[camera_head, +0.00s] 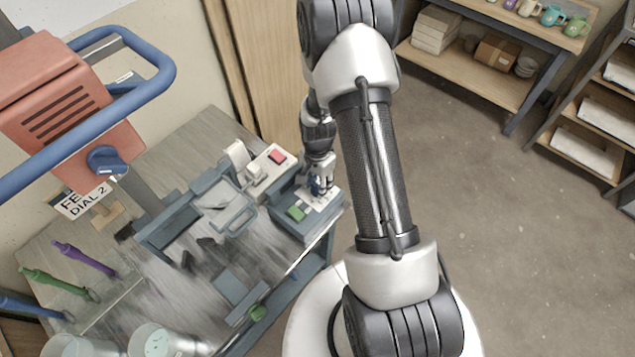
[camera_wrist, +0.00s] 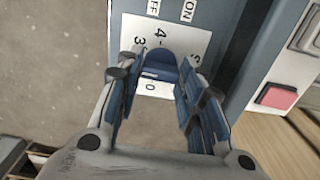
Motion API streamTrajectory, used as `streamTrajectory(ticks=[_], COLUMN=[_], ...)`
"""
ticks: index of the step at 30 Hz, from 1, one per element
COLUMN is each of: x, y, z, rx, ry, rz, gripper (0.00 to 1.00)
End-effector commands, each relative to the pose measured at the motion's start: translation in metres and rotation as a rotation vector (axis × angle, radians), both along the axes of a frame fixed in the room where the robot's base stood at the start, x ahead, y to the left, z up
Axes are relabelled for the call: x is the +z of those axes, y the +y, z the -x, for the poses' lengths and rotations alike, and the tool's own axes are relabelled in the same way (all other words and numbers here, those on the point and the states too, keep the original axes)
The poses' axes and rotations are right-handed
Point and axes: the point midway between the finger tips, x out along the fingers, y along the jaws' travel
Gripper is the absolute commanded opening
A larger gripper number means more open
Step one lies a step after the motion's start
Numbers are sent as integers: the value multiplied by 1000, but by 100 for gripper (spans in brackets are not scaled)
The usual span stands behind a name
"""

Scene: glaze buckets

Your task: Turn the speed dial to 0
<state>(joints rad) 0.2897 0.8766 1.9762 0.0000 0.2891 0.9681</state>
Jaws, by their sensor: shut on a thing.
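The speed dial (camera_wrist: 160,66) is a blue knob on a white plate (camera_wrist: 185,42) with numbers around it. In the wrist view, 3, 4 and 0 can be read; other marks are partly covered by my fingers. A small white mark shows on or beside the dial near the 0; I cannot tell its exact setting. My gripper (camera_wrist: 164,92) has its blue-padded fingers on either side of the dial, shut on it. In the head view my gripper (camera_head: 319,184) is over the grey control box (camera_head: 291,229), at the right of the bench, and mostly hides the dial.
A green button (camera_head: 296,213) is on the same box. A pale box with a red button (camera_head: 277,157) stands beside it. A red machine with a blue knob (camera_head: 106,160) and blue rail is at left. Buckets (camera_head: 165,343) stand at lower left. The floor at right is clear.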

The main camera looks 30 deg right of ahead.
Motion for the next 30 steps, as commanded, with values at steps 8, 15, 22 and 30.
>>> streamTrajectory(ticks=[8, 15, 22, 30], x=[0, 0, 0, 0], y=[-1, 0, 0, 0], z=[0, -1, -1, -1], rx=[262, 491, 709, 965], ry=[-1, -1, -1, -1], rz=[1, 1, 0, 1], gripper=[11, 11, 11, 11])
